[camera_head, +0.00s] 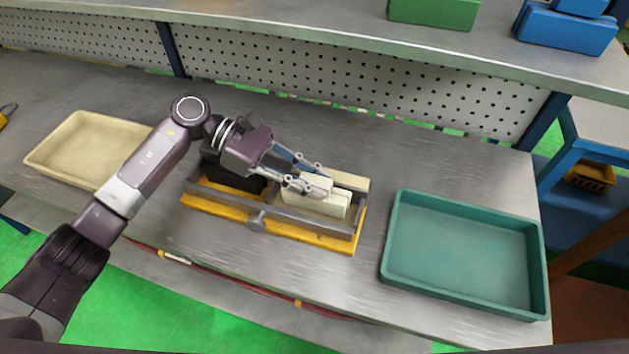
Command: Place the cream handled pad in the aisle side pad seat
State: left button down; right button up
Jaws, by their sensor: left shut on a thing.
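The cream handled pad (318,203) is at the right part of a fixture with a yellow base (310,236) and grey rails. My left gripper (309,181) is shut on the pad's raised handle, from its left side. The pad is low between the grey rails; I cannot tell whether it rests on the seat floor. A second cream block (350,179) shows just behind it, partly hidden. A black block (232,176) is in the left part of the fixture, partly covered by my gripper. My right gripper is not in view.
An empty teal tray (462,303) stands at the right and an empty cream tray (45,153) at the left. A pegboard (370,101) and a shelf with green (433,12) and blue (565,31) blocks run along the back. A red cable lies along the front edge.

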pick_arm(q)
jog(key=shift+f, duration=0.65)
jog(key=shift+f+b, duration=0.2)
jog(key=shift+b, duration=0.1)
jog(key=c, duration=1.7)
grip_release()
jog(key=shift+c, duration=0.2)
